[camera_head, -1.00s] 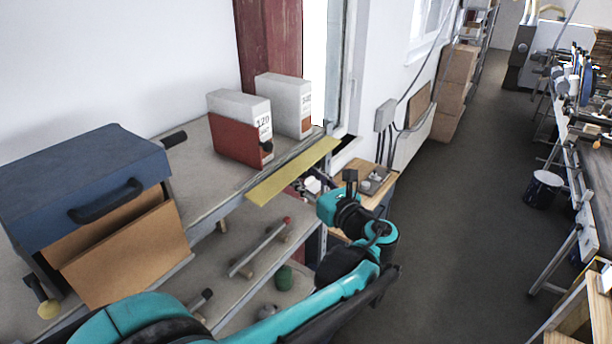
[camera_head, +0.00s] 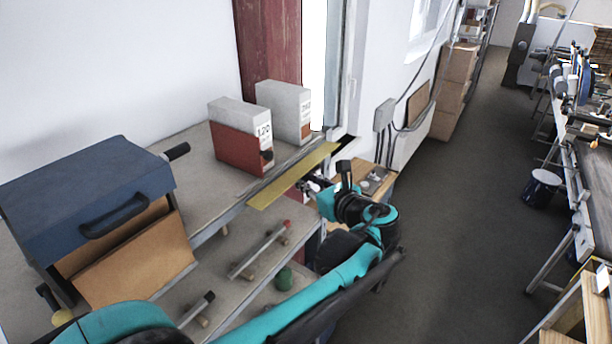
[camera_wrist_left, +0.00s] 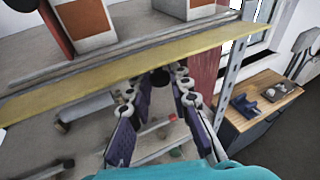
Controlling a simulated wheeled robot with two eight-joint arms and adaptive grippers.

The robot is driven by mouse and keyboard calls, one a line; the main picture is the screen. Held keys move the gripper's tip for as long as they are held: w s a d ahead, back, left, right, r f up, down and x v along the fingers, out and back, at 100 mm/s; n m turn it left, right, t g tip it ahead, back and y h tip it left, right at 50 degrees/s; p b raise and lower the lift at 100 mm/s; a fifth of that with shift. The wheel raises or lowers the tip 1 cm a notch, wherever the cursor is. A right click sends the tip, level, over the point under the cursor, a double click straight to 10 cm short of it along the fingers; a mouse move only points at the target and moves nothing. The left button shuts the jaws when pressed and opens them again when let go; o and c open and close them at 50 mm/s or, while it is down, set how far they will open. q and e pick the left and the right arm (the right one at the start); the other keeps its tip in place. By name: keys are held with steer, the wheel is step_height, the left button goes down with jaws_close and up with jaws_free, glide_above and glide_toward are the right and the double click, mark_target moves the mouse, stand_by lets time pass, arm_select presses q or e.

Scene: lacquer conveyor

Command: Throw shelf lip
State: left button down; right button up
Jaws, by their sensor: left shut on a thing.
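The shelf lip is a long flat yellow strip (camera_head: 291,177) along the front edge of the upper shelf (camera_head: 203,190). It also crosses the left wrist view (camera_wrist_left: 130,64) from lower left to upper right. My left gripper (camera_head: 308,187) is at the strip's front side, shut on it near the middle of its length. In the left wrist view my left gripper's two fingers (camera_wrist_left: 168,75) reach up to the strip's underside, and the strip hides the contact. My right gripper is not in view.
A red-and-white box (camera_head: 240,140) and a grey-white box (camera_head: 284,108) stand on the shelf just behind the strip. A blue-lidded case (camera_head: 80,190) is at the left.

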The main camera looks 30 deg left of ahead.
mark_target(305, 171)
arm_select(q)
step_height(305, 171, up, 3)
steer(key=h+p, duration=0.2)
steer(key=n+g+h+p, duration=0.1)
steer(key=h+p, duration=0.1)
steer(key=h, duration=0.1)
steer(key=shift+n+g, duration=0.3)
steer(key=r+h, duration=0.1)
steer(key=h, duration=0.1)
steer(key=n+h, duration=0.1)
steer(key=h, duration=0.1)
steer(key=shift+a+r+g, duration=0.4)
steer(key=shift+a+r+n+h, duration=0.15)
steer(key=shift+a+r+h, duration=0.1)
steer(key=shift+h, duration=0.5)
steer(key=shift+a+r+n+h, duration=0.2)
steer(key=shift+r+h, duration=0.05)
steer(key=shift+h, duration=0.55)
steer(key=shift+a+r+n+h, duration=0.15)
steer(key=shift+a+r+h, duration=0.1)
steer(key=shift+h, duration=0.5)
steer(key=c, duration=1.4)
jaws_free()
steer(key=shift+w, duration=0.1)
steer(key=shift+r, duration=0.1)
steer(key=v, duration=1.1)
steer(key=shift+r, duration=0.4)
